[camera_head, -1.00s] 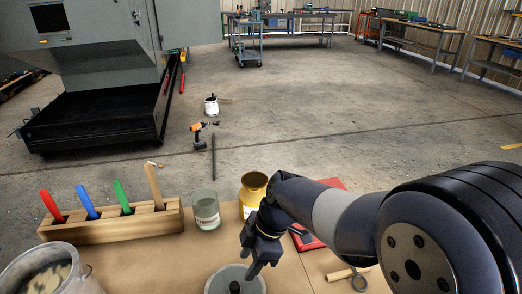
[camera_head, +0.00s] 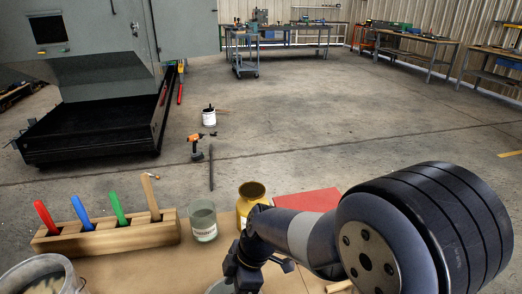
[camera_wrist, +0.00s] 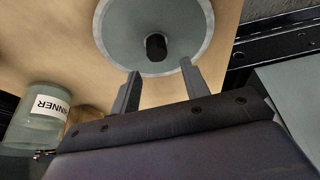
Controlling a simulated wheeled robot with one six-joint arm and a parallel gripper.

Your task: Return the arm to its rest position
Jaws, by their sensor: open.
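My gripper (camera_head: 238,278) is at the bottom of the head view, at the end of my arm, which reaches in from the right. In the wrist view its two fingers (camera_wrist: 160,85) are apart with nothing between them. A round grey disc-shaped thing with a pale rim (camera_wrist: 120,35) and a black knob (camera_wrist: 156,46) lies beyond the fingertips, apart from them as far as I can tell. In the head view only a sliver of this disc (camera_head: 216,288) shows, partly hidden by my gripper.
The bench top (camera_head: 150,272) holds a rack (camera_head: 105,238) of coloured handles, a glass jar (camera_head: 203,221), a yellow pot (camera_head: 249,200), a red flat thing (camera_head: 308,200) and a metal bucket (camera_head: 35,278). The jar's label reads "THINNER" in the wrist view (camera_wrist: 38,120).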

